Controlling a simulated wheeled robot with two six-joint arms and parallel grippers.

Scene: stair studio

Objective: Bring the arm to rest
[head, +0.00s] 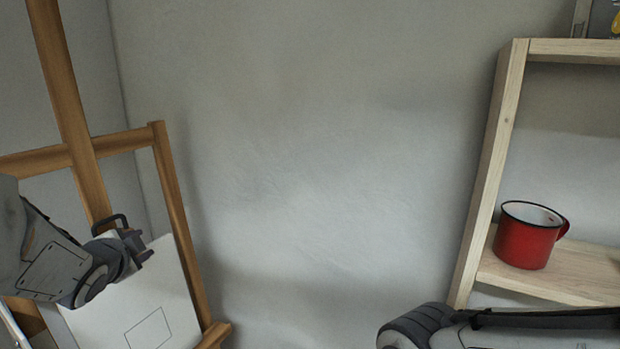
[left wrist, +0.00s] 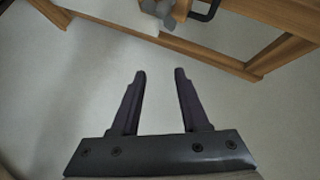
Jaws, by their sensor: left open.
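My left arm comes in from the left edge of the head view, and its gripper (head: 137,246) is held in front of the easel's white board. In the left wrist view the same gripper (left wrist: 160,75) has its two dark fingers apart, with nothing between them. Pale, plain surface shows beyond the fingertips. A grey link of my right arm shows at the bottom right of the head view; its gripper is out of the picture.
A wooden easel (head: 172,185) with a white board (head: 180,290) stands at the left, close to my left arm. A pale wooden shelf (head: 490,170) at the right holds a red mug (head: 525,243). Bare wall (head: 330,150) fills the middle.

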